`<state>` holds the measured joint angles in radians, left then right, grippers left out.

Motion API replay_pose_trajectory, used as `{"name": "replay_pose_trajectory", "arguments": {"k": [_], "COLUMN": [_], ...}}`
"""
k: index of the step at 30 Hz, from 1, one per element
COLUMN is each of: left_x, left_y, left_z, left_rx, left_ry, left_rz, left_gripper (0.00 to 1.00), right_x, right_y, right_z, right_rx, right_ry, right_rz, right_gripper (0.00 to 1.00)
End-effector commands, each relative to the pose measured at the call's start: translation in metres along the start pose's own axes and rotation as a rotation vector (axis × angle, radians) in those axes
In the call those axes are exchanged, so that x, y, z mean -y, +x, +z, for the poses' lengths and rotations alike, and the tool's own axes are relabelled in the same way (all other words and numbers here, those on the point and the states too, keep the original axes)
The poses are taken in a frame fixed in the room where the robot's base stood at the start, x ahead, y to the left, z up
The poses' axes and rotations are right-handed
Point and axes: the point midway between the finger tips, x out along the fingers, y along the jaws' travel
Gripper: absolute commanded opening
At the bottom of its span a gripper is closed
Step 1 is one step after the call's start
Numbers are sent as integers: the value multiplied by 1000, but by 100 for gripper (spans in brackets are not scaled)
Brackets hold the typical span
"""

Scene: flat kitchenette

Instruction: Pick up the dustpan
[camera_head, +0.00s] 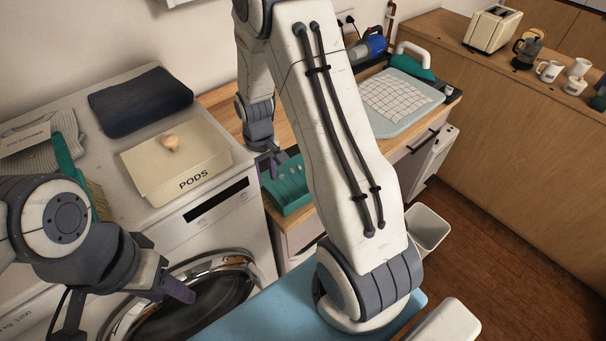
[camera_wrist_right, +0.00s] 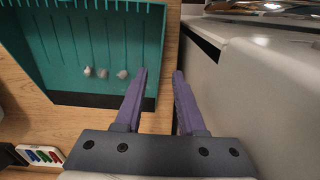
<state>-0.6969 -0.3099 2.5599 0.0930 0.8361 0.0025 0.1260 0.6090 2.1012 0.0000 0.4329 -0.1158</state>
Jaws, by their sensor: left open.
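The teal dustpan (camera_head: 290,197) lies on the wooden counter beside the washing machine, partly hidden behind my right arm. In the right wrist view, the dustpan (camera_wrist_right: 75,45) fills the upper left, with grooves, a black lip and several small grey lumps on it. My right gripper (camera_head: 276,158) is over the counter by the dustpan. In the wrist view its two purple fingers (camera_wrist_right: 161,73) are apart with nothing between them, to the right of the pan's lip. My left gripper (camera_head: 175,288) is open and empty in front of the washing machine door.
A cream PODS box (camera_head: 176,162), a dark folded cloth (camera_head: 140,100) and a teal brush (camera_head: 66,158) are on the washing machine (camera_head: 222,210). A drying tray (camera_head: 397,100) stands farther right on the counter. A white bin (camera_head: 428,230) stands on the floor.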

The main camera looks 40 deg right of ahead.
Motion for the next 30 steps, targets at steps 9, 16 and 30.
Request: {"name": "replay_pose_trajectory", "arguments": {"k": [9, 16, 30], "left_x": [0, -1, -1], "left_y": [-7, -14, -15], "left_z": [0, -1, -1], "left_rx": [0, 0, 0], "left_ry": [0, 0, 0], "left_rz": [0, 0, 0], "left_gripper": [50, 50, 50], "right_x": [0, 0, 0], "right_y": [26, 56, 64], "right_z": [0, 0, -1], "right_rx": [3, 1, -2], "right_ry": [0, 0, 0], "right_rz": [0, 0, 0], "right_gripper": [39, 39, 0]}}
